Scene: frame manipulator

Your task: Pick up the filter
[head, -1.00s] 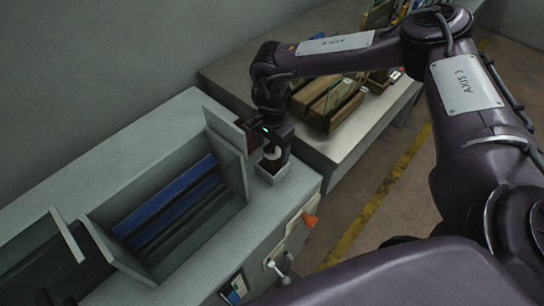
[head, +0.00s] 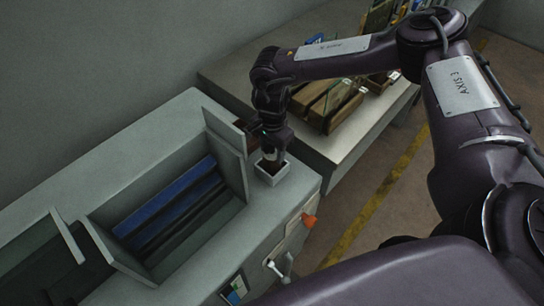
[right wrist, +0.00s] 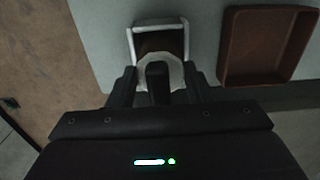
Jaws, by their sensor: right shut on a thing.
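The filter appears as a pale, rounded piece (right wrist: 176,74) between the fingers in the right wrist view. My right gripper (right wrist: 158,88) is shut on it, and the fingers cover much of it. In the head view my right gripper (head: 271,158) points down at a small white square box (head: 272,178) on the grey counter. The filter is mostly hidden there by the gripper. The box also shows in the right wrist view (right wrist: 131,44), just beyond the filter, with a brown inside. I cannot tell whether the filter touches the box. My left gripper is not in view.
A reddish-brown open tray (right wrist: 225,50) sits beside the white box. Left of the gripper, an open grey housing (head: 238,170) with raised flaps holds blue and dark bars (head: 165,210). Behind, a side table (head: 345,150) carries wooden boxes (head: 335,105). An orange knob (head: 309,220) is on the counter's front.

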